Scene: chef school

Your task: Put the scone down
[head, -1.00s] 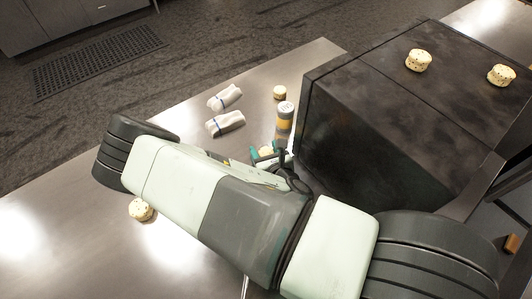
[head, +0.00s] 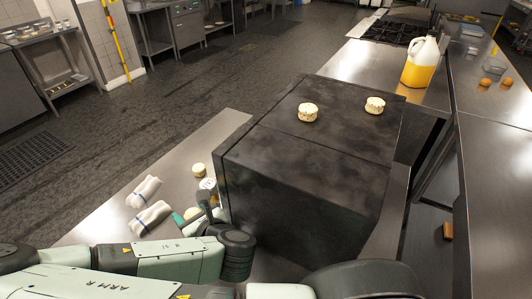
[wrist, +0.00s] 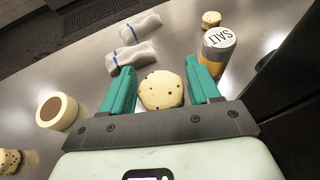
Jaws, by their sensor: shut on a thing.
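My gripper (wrist: 162,92) has its two teal fingers shut on a pale, dark-specked scone (wrist: 162,90), low over or at the steel counter; I cannot tell whether the scone touches it. In the head view my gripper (head: 198,214) is beside the black box, partly hidden by my arm. Another scone (head: 198,170) sits on the counter behind the salt shaker (wrist: 217,48). Two more scones, a left one (head: 308,112) and a right one (head: 375,105), rest on top of the black box (head: 300,150). A further scone (wrist: 10,161) shows at the wrist view's lower left.
Two rolled white cloths (head: 143,191) (head: 152,217) lie left of my gripper. A tan ring-shaped roll (wrist: 57,112) is on the counter (wrist: 85,70). The black box rises close on the right. A jug of yellow liquid (head: 420,62) stands at the back right. Bare counter shows around the cloths.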

